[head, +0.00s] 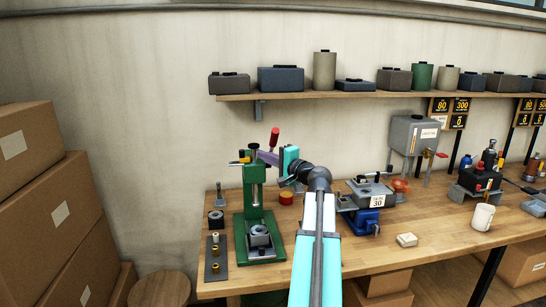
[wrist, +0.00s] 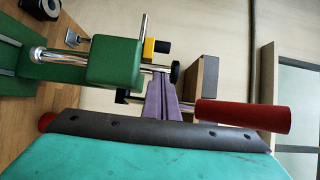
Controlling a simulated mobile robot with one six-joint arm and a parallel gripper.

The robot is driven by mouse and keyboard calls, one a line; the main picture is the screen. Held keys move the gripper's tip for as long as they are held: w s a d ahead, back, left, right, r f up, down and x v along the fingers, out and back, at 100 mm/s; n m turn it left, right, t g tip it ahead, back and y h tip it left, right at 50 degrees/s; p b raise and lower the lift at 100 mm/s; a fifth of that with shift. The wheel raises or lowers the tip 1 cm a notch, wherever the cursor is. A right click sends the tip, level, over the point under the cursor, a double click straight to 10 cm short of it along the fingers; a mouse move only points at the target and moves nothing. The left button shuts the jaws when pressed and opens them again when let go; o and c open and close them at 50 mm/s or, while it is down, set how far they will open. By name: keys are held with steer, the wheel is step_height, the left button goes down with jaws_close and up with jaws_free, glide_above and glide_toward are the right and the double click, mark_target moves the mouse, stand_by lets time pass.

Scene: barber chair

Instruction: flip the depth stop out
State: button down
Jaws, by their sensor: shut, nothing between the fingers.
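A green bench press (head: 254,205) stands on the wooden bench, with its green head (wrist: 115,62) in the wrist view. A small yellow block (wrist: 149,47) with a black knob (wrist: 163,47) sits at the side of the head; it also shows in the head view (head: 244,160). I cannot tell for sure which part is the depth stop. A red lever handle (head: 274,137) rises beside the head. My gripper (wrist: 161,77) is shut and empty, its purple fingers close to the press's black-capped chrome rod. Contact is unclear.
A dark plate with brass pieces (head: 215,258) lies left of the press. A blue-based fixture (head: 366,215) and a white block (head: 407,240) stand to the right. Cardboard boxes (head: 35,210) are stacked at left. A shelf (head: 350,95) runs above.

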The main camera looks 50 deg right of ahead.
mark_target(244, 156)
steer(key=shift+w+a+p, duration=0.35)
steer(key=shift+w+a, duration=0.25)
steer(key=shift+w, duration=0.25)
steer(key=shift+w+a+p, duration=0.35)
steer(key=shift+w+a, duration=0.25)
steer(key=shift+w, duration=0.25)
